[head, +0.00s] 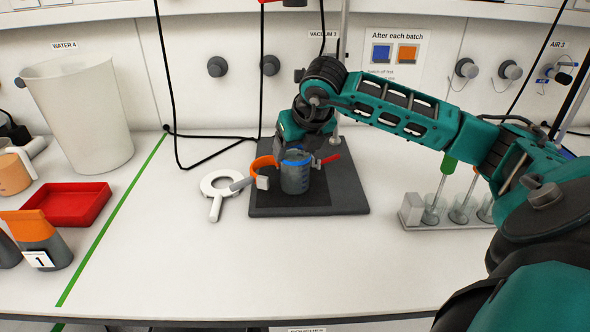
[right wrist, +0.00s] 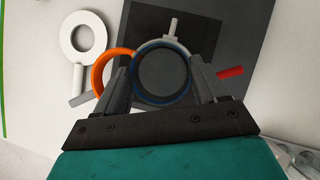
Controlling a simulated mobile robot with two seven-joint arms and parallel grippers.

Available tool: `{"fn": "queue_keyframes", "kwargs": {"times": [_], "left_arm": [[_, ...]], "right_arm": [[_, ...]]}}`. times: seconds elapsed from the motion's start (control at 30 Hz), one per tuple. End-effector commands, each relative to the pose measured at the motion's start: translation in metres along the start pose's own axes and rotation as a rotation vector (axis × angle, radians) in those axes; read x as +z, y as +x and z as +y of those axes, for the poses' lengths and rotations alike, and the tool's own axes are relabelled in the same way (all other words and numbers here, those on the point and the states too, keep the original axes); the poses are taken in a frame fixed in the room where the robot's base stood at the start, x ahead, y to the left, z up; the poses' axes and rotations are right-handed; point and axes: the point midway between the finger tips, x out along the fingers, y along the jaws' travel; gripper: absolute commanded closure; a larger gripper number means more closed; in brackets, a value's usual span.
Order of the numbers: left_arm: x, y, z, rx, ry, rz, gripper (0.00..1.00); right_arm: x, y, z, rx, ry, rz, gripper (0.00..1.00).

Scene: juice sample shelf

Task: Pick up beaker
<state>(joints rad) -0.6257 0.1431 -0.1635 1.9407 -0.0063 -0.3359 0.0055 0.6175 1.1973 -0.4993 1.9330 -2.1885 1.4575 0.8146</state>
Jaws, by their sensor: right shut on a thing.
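The beaker (head: 295,178) is a grey-blue cup with a blue rim, standing upright on the dark base plate. An orange curved piece (head: 263,163) lies against its left side. My right gripper (head: 290,172) comes from above and is shut on the beaker. In the right wrist view the gripper's fingers stand on either side of the round beaker (right wrist: 162,72), seen from above. I cannot tell whether the beaker is lifted off the plate. My left gripper is not in view.
The dark base plate (head: 345,200) has a red-handled part (head: 330,159) on its right. A white ring with a handle (head: 214,205) lies left of it. A red tray (head: 70,218), a white bin (head: 75,115) and orange-and-grey containers stand left of the green line. A rack of tubes (head: 440,226) stands right. The front table is clear.

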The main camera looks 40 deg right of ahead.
Motion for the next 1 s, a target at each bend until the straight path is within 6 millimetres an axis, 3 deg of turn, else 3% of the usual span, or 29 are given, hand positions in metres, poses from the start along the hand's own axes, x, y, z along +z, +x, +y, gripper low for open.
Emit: {"fn": "queue_keyframes", "kwargs": {"times": [0.57,1.0], "left_arm": [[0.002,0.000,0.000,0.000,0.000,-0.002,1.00],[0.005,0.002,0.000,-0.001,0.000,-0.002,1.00]], "right_arm": [[0.000,-0.007,0.002,0.001,0.001,-0.005,0.92],[-0.015,-0.040,0.014,0.001,-0.002,-0.005,0.92]]}}
